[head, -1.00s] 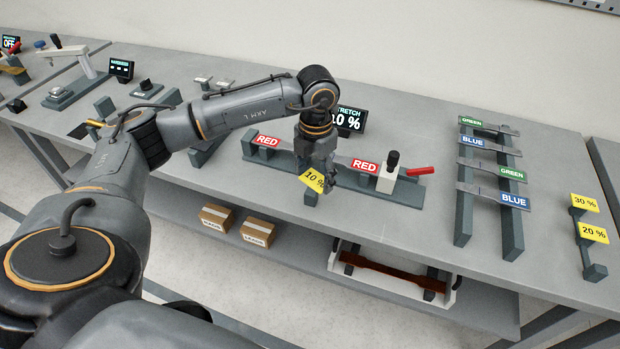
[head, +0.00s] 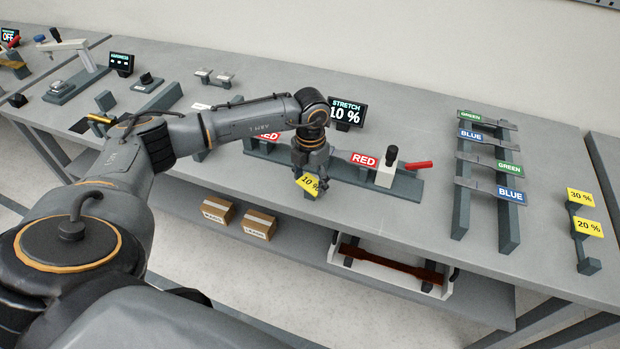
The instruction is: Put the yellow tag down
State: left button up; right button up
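My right gripper is not in view.
Two yellow tags, 30 % (head: 580,197) and 20 % (head: 588,228), sit on a holder at the right. A rack (head: 508,230) bears green and blue strips. Bench (head: 400,110) behind the tester is clear.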

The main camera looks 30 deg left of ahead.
aim_at(310, 185)
pick_arm(q)
jog(key=o, duration=0.4)
jog(key=shift+r, duration=0.2)
jog(key=shift+w+r, duration=0.1)
jog(key=shift+r, duration=0.2)
notch_tip(310, 185, up, 11)
jog(key=b, duration=0.2)
jog(key=shift+r, duration=0.2)
